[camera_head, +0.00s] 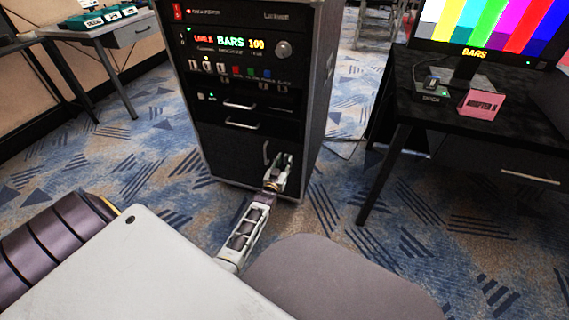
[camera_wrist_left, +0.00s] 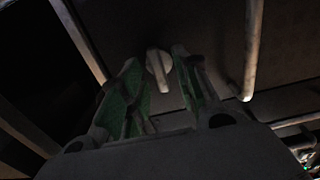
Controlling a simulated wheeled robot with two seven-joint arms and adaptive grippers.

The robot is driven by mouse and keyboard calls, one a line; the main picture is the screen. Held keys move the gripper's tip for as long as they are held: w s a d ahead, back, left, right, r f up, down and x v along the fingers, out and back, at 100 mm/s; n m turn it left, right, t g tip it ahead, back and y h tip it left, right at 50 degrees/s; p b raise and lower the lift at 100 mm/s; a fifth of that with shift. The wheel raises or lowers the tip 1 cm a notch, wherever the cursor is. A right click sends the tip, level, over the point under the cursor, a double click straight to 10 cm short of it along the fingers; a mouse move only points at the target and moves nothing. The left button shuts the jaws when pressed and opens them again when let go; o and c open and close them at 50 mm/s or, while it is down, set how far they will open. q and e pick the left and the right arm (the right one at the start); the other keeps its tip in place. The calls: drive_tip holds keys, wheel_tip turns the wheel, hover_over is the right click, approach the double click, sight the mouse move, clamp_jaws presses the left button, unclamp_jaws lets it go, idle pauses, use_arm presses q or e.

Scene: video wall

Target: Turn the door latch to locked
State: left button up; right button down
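The door latch (camera_wrist_left: 158,66) shows in the left wrist view as a small pale round knob with a raised tab, on the dark door (camera_wrist_left: 215,35). The tab looks about upright in that picture. My left gripper (camera_wrist_left: 157,62) is open, with one green-padded finger on each side of the latch and visible gaps. In the head view my left gripper (camera_head: 282,160) is at the lower front of the black equipment rack (camera_head: 225,150) and hides the latch. My right gripper is not in view.
A vertical bar handle (camera_wrist_left: 253,50) stands close to the right of the latch; it also shows in the head view (camera_head: 266,152). A dark desk (camera_head: 450,150) with a colour-bar monitor (camera_head: 490,25) is on the right. Carpet is clear between rack and desk.

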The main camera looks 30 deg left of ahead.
use_arm(q)
drive_tip(key=shift+w+a, duration=0.1)
drive_tip(key=shift+w, duration=0.25)
drive_tip(key=shift+c, duration=0.2)
clamp_jaws()
